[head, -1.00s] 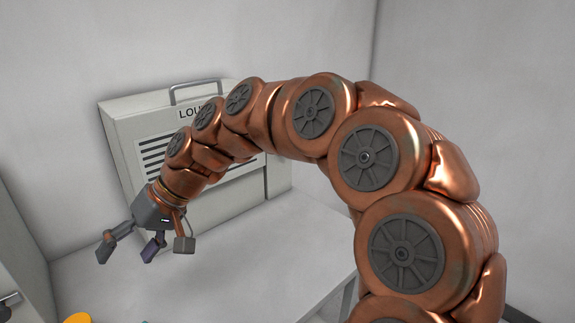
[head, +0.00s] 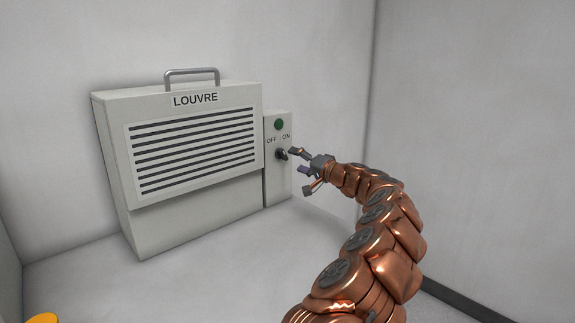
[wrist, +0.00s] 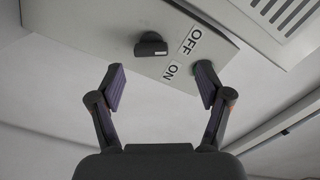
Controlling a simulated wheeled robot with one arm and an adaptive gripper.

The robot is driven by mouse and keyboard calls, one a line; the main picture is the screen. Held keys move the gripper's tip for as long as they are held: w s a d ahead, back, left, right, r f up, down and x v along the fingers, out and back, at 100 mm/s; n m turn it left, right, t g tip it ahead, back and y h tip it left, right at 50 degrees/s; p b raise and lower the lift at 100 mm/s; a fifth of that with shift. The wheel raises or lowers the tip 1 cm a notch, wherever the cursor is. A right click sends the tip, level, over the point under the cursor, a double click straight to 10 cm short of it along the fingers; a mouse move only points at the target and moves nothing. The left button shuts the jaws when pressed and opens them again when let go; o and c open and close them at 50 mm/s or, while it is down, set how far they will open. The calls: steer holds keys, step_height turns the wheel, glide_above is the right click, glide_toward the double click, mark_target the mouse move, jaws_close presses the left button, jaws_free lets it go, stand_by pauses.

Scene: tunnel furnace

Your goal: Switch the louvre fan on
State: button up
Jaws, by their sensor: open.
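The louvre fan (head: 120,150) is a pale grey box with a dark-slatted grille and a LOUVRE label, standing against the back wall. Its control panel (head: 279,188) on the right has a dark green lamp (head: 279,124), OFF and ON labels and a black knob (head: 281,155). I cannot tell for sure which label the knob points to. My gripper (head: 298,169) is open and empty, just right of the knob in the head view. In the wrist view the knob (wrist: 151,45) lies ahead, between and beyond the spread fingertips (wrist: 160,72), apart from them.
A metal handle (head: 191,73) tops the fan. The white surface (head: 190,270) in front of it is clear. Part of an orange object (head: 42,319) shows at the lower left. A plain wall (head: 480,130) stands to the right.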

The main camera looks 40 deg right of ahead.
mark_target(286, 155)
steer(key=shift+w+d+f+p, duration=0.1)
steer(key=shift+w+d+p, duration=0.15)
steer(key=shift+w, duration=0.95)
steer(key=shift+w+d+f+p, duration=0.1)
steer(key=shift+w+d+p, duration=0.2)
steer(key=shift+w, duration=0.85)
steer(key=shift+w+d+f+p, duration=0.1)
steer(key=shift+w+d+p, duration=0.15)
steer(key=shift+w, duration=0.95)
steer(key=c, duration=1.2)
